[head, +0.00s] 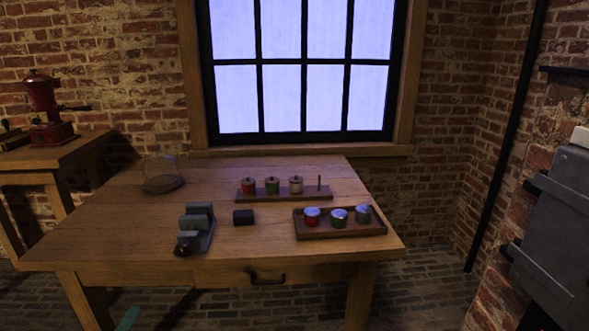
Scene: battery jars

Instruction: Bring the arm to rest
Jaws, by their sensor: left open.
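Only a small teal piece of my left gripper (128,318) shows, at the bottom edge left of centre, low in front of the table (110,235). It is open and nothing shows in it; most of it is out of the frame. It is apart from everything on the tabletop. My right gripper is not in view. On the table, a wooden rack (285,197) holds red, green and pale jars and a bare upright peg. A tray (345,233) to its front right holds three jars with grey tops: red, green and dark grey.
A grey vise (197,228) stands near the table's front edge, beside a small black block (243,217). A glass dome (160,172) is at the back left. A red grinder (45,110) stands on a side table. A dark metal cabinet (555,235) is at right.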

